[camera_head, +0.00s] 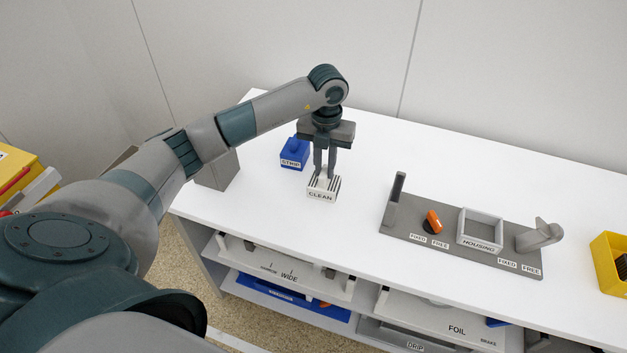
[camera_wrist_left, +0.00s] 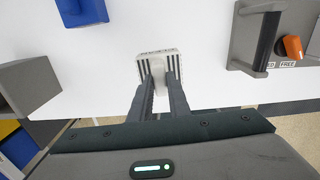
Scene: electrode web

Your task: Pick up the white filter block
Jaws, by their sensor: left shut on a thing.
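The white filter block (camera_head: 322,188) stands on the white table, with dark slots on top and a label reading CLEAN on its front. It also shows in the left wrist view (camera_wrist_left: 159,57), between and beyond the fingertips. My left gripper (camera_head: 325,174) points down from above, and its fingers are shut on the raised middle part of the white filter block. The block appears to rest on the table; I cannot tell if there is a gap under it. My right gripper is not in view.
A blue block (camera_head: 294,153) labelled STRIP stands just behind left. A grey block (camera_head: 217,170) is at the table's left end. To the right lies a grey fixture plate (camera_head: 408,225) with an orange knob (camera_head: 432,222) and a housing frame (camera_head: 480,230). A yellow bin (camera_head: 609,262) is far right.

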